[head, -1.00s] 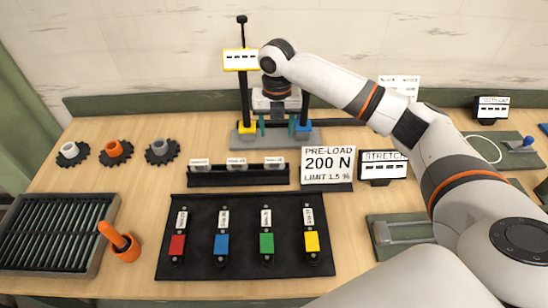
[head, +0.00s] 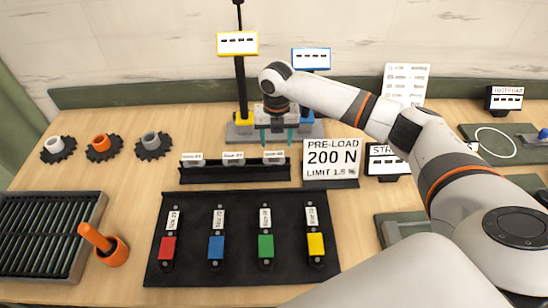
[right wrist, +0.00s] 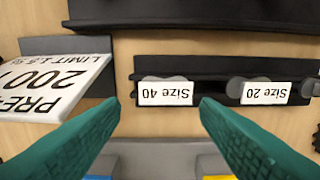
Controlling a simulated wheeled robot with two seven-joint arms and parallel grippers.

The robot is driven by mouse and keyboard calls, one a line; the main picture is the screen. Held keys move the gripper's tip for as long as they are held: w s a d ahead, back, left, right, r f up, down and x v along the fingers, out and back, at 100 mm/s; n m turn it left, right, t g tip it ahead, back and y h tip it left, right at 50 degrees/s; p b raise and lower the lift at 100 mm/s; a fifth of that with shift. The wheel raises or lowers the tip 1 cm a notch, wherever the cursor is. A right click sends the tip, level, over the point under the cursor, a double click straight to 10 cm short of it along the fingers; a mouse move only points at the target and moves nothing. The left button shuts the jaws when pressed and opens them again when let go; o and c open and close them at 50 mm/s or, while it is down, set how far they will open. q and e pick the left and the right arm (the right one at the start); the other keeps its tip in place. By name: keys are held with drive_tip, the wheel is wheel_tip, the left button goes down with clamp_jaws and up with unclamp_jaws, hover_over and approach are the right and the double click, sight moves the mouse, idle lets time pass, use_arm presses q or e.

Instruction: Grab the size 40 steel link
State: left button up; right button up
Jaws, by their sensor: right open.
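The size 40 steel link (right wrist: 165,79) is a small grey rounded piece. It sits in a black rack behind a white label (right wrist: 166,94) reading "Size 40", upside down in the right wrist view. In the head view it is at the rack's right end (head: 274,155). My right gripper (head: 276,139) has teal fingers, spread open and empty, just behind that end of the rack. In the right wrist view the open fingertips (right wrist: 160,105) lie either side of the label, with nothing between them gripped. My left gripper is not in view.
The "Size 20" link (right wrist: 253,80) sits beside it in the rack (head: 235,175). The pre-load sign (head: 331,158) stands close to the right. A grey stand (head: 240,130) is behind the gripper. A black mat (head: 190,275) with coloured pieces lies in front.

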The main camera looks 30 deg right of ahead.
sight(274, 155)
drive_tip(key=f, duration=0.1)
drive_tip(key=f+p, duration=0.1)
drive_tip(key=f, duration=0.1)
drive_tip(key=f+p, duration=0.1)
drive_tip(key=f, duration=0.1)
drive_tip(key=shift+w+a, duration=0.1)
drive_tip(key=shift+a, duration=0.2)
drive_tip(key=shift+f, duration=0.5)
drive_tip(key=c, duration=1.1)
drive_tip(key=shift+r, duration=0.2)
